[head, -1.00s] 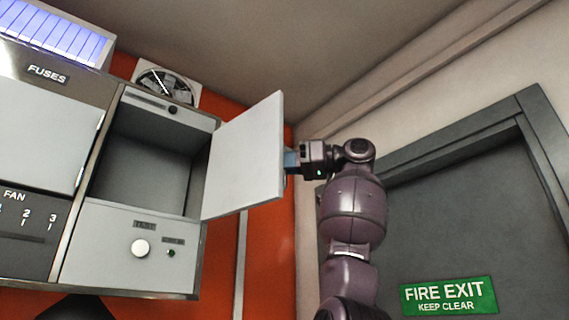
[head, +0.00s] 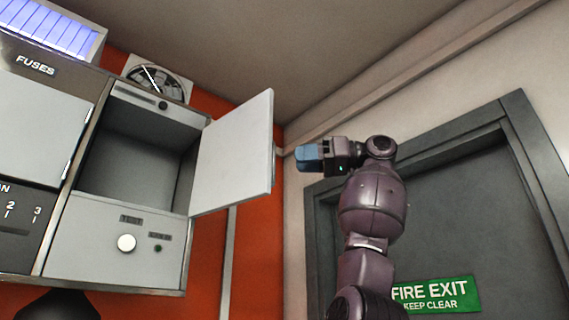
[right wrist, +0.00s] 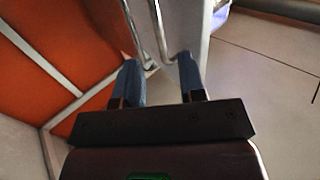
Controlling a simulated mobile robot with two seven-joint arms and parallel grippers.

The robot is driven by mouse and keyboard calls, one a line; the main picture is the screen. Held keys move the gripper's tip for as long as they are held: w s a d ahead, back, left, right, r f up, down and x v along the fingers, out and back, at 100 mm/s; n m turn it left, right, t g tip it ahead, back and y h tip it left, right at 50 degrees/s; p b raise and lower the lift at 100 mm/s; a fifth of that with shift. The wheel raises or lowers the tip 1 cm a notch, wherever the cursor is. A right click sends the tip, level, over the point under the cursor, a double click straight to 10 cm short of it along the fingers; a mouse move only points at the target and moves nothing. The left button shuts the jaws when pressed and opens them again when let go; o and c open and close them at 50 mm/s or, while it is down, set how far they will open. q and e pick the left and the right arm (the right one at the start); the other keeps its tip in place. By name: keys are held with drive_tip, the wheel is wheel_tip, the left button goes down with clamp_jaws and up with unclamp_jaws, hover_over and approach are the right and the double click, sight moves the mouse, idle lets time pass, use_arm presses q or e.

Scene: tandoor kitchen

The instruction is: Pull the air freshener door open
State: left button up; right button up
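The air freshener door (head: 235,150) is a pale flat panel, swung well open from the right side of an empty grey compartment (head: 130,165) in the wall cabinet. It also shows in the right wrist view (right wrist: 188,25), with a metal bar handle (right wrist: 158,30) beside it. My right gripper (head: 308,157) is just right of the door's free edge, with a visible gap between them. In the right wrist view its two blue fingers (right wrist: 160,82) are apart, with nothing clamped between them; the handle's end lies just beyond the tips. My left gripper is not in view.
A closed door panel marked FUSES (head: 40,125) is left of the compartment. A knob panel (head: 115,245) is below it, and a round fan (head: 158,82) above. A grey fire exit door (head: 470,210) stands at right, behind my arm.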

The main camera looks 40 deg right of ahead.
drive_tip(key=v, duration=0.3)
drive_tip(key=shift+s+d, duration=0.2)
idle(0.4)
